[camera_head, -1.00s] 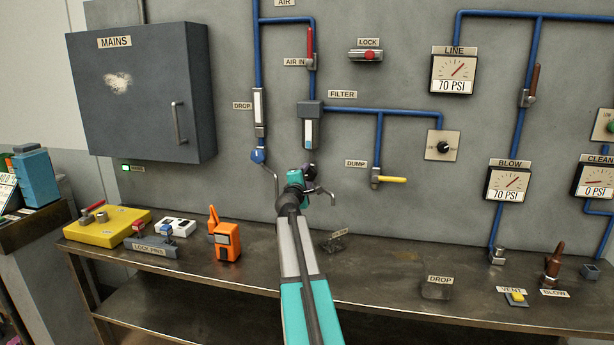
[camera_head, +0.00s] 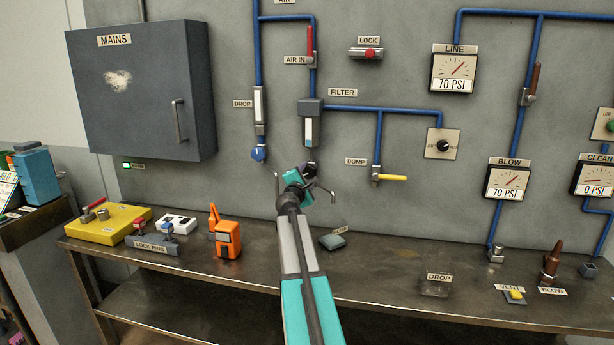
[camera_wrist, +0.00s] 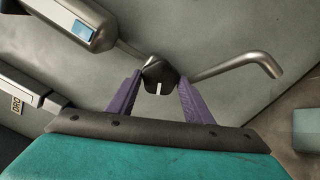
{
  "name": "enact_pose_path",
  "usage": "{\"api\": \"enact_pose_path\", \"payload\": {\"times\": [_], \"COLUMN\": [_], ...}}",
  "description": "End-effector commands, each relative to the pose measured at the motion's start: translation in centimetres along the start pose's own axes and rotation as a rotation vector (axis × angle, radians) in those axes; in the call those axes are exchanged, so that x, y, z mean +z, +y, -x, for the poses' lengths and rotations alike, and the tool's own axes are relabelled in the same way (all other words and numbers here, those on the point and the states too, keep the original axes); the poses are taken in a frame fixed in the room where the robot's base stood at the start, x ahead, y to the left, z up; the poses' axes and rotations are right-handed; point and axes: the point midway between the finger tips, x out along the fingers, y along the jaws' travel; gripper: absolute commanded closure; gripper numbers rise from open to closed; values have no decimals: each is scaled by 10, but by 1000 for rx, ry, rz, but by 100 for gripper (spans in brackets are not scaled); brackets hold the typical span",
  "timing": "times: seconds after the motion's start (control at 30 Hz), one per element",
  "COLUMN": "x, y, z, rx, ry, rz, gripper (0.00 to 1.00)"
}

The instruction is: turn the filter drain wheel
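The filter (camera_head: 309,122) is a grey-capped, clear-fronted vertical unit on the wall, on the blue pipe. Its drain wheel (camera_head: 310,168) is a small dark knob below it, partly behind my gripper. In the wrist view the drain wheel (camera_wrist: 159,74) is black with a white mark on its face. The two purple fingers of my gripper (camera_wrist: 160,82) stand on either side of the wheel and appear to touch it. The filter's lower end (camera_wrist: 82,28) shows at the upper left, and a bent metal outlet pipe (camera_wrist: 240,66) runs off to the right.
The drop leg's blue knob (camera_head: 258,154) and its bent pipe are just left of my gripper. The yellow-handled dump valve (camera_head: 390,179) is to the right. The bench (camera_head: 385,270) below holds an orange device (camera_head: 227,240) and a small grey-green pad (camera_head: 333,242).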

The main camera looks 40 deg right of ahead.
Motion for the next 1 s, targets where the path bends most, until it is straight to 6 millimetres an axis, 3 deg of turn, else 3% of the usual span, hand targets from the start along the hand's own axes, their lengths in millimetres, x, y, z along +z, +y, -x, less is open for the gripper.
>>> {"api": "enact_pose_path", "payload": {"times": [0.1, 0.57, 1.0], "x": [0, 0, 0], "y": [-2, 0, -2], "z": [0, 5, 43], "rx": [-3, 0, 1], "ry": [-1, 0, 1], "rz": [-1, -1, -2], "gripper": [37, 37, 37]}}
